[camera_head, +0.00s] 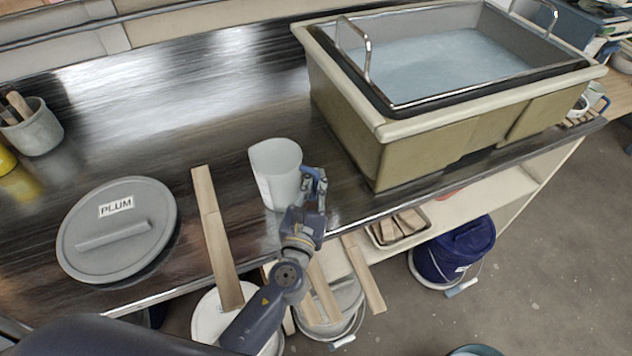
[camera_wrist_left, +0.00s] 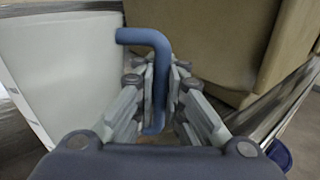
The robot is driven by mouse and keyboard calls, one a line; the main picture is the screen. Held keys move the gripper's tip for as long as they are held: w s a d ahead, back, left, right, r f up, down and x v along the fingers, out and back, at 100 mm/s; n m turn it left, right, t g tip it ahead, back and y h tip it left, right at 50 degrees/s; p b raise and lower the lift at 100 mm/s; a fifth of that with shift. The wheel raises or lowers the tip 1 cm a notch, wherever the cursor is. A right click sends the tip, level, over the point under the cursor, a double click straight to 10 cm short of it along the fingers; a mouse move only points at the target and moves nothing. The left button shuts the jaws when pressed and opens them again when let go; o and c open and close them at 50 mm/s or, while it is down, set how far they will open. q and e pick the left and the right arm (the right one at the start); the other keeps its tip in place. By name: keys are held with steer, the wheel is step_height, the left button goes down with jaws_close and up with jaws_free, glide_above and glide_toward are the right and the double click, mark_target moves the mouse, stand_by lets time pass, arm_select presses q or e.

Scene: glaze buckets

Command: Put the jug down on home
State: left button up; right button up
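The jug (camera_head: 276,172) is a pale, whitish vessel near the front edge of the dark metal counter, roughly upright. In the left wrist view its pale wall (camera_wrist_left: 70,75) fills the left side. Its blue bent handle (camera_wrist_left: 157,50) runs between the fingers of my left gripper (camera_wrist_left: 158,95), which look closed around it. In the head view my left gripper (camera_head: 316,188) is at the jug's right side. I cannot tell whether the jug's base touches the counter. No spot marked home is readable. My right gripper is not in view.
A large basin (camera_head: 378,158) with pale liquid and metal handles stands right of the jug. A wooden strip (camera_head: 212,225) lies to its left, then a grey lid (camera_head: 118,245) labelled PLUM. A tool pot (camera_head: 34,130) is far left. Buckets, including a blue one (camera_head: 455,250), stand below.

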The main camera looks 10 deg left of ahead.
arm_select(q)
steer(key=o, duration=0.5)
steer(key=shift+r, duration=0.15)
steer(key=shift+s, duration=0.3)
steer(key=shift+s+a+b, duration=0.15)
steer(key=shift+s+b, duration=1.45)
steer(key=shift+s, duration=4.15)
